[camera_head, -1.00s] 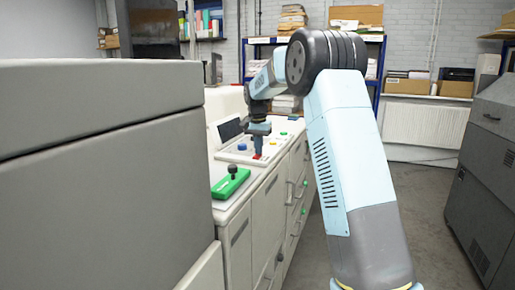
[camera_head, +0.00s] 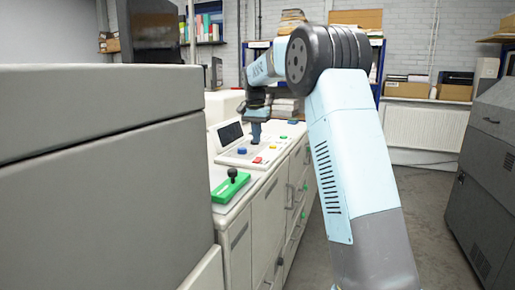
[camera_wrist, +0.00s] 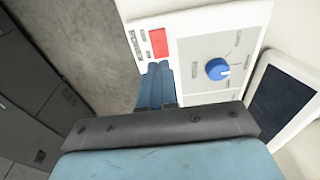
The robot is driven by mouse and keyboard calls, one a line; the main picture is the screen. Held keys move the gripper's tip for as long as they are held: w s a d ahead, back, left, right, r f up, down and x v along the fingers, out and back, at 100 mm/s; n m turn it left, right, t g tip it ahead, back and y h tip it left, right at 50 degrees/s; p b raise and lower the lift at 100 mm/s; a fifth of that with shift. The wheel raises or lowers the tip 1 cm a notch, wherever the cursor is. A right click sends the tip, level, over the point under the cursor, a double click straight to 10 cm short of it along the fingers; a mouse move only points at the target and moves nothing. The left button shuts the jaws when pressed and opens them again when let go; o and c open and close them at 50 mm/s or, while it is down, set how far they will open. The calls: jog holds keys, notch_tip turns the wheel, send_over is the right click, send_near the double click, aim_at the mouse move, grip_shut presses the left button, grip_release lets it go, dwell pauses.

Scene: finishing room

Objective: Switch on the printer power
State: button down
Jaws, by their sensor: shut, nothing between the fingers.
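The printer (camera_head: 262,215) is a long off-white machine left of my arm, with a control panel (camera_head: 225,158) on top. The panel carries a blue round knob (camera_head: 241,150), a red square button (camera_head: 257,160), and small yellow and green buttons. In the wrist view the red button (camera_wrist: 159,42) lies just beyond my fingertips and the blue knob (camera_wrist: 217,69), with a white mark, is to their right on a grey plate. My gripper (camera_head: 256,142) is shut and empty, pointing down over the panel behind the red button. It also shows in the wrist view (camera_wrist: 159,66). Panel labels are unreadable.
A screen (camera_head: 230,132) stands at the panel's back left. A green plate (camera_head: 229,188) with a black-knobbed lever (camera_head: 232,174) sits nearer. A large grey cabinet (camera_head: 100,180) fills the left; a dark grey machine (camera_head: 485,170) stands right. Floor between is clear.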

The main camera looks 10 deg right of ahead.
notch_tip(320, 180, up, 7)
jog(key=shift+s+a+r, duration=0.15)
jog(key=shift+s+a, duration=0.15)
jog(key=shift+s, duration=0.1)
jog(key=s+d+r+n+t, duration=0.1)
jog(key=s+r+n, duration=0.1)
jog(key=s, duration=1)
jog(key=s+d+r+n+t, duration=0.1)
jog(key=s+d, duration=0.1)
jog(key=s, duration=1)
jog(key=s+f+n+t, duration=0.1)
jog(key=s+f+n, duration=0.1)
jog(key=s+f, duration=0.4)
jog(key=s+f+n+t, duration=0.1)
jog(key=s+f, duration=0.4)
jog(key=s, duration=1.1)
jog(key=shift+s+d+f+n+t+y, duration=0.25)
jog(key=shift+d+f+n+t+y, duration=0.05)
jog(key=shift+f+n+t, duration=0.1)
